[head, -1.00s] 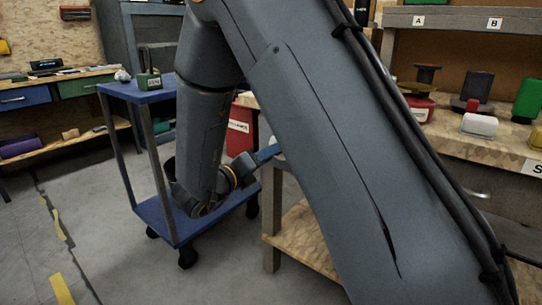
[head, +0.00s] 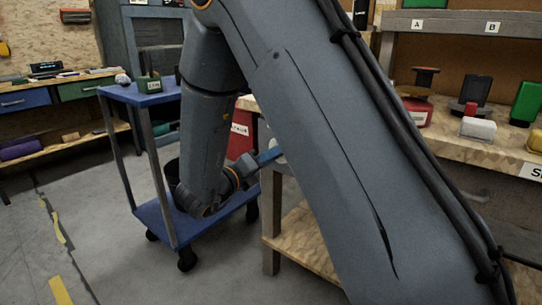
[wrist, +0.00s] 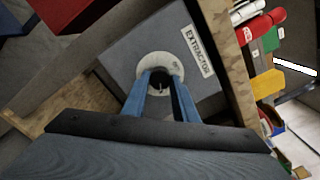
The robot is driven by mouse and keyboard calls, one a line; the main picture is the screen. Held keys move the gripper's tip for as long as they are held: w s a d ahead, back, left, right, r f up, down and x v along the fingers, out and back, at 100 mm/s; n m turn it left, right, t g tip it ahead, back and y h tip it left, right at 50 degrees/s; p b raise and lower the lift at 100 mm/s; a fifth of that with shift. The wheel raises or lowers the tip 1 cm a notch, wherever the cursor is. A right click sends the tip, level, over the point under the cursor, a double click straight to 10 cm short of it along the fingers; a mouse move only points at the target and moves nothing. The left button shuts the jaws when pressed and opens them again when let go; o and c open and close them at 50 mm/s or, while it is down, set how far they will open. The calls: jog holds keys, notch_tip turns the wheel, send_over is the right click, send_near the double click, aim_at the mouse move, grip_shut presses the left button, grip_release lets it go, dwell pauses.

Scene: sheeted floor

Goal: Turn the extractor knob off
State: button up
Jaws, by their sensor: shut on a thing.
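The extractor knob (wrist: 153,92) is a dark part on a pale round plate (wrist: 176,66), mounted on a grey panel labelled EXTRACTOR (wrist: 199,50) in the wrist view. My gripper (wrist: 160,84) has blue fingers and is shut on the knob, which the fingers mostly hide. In the head view my gripper (head: 270,154) reaches to the bench's left end, where a pale round part shows beside its tips. The knob's setting cannot be read.
A blue cart (head: 150,95) with a green box on top stands left of my arm. A wooden bench (head: 470,145) at right holds red, white and green items. A red bin (head: 240,130) stands behind the gripper.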

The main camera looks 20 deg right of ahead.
jog(key=shift+r+n+p, duration=0.1)
jog(key=shift+n+p, duration=8.9)
jog(key=shift+n, duration=2.6)
jog(key=o, duration=1.1)
jog(key=shift+a, duration=0.1)
jog(key=shift+c, duration=0.2)
jog(key=v, duration=0.7)
jog(key=shift+s+a, duration=0.25)
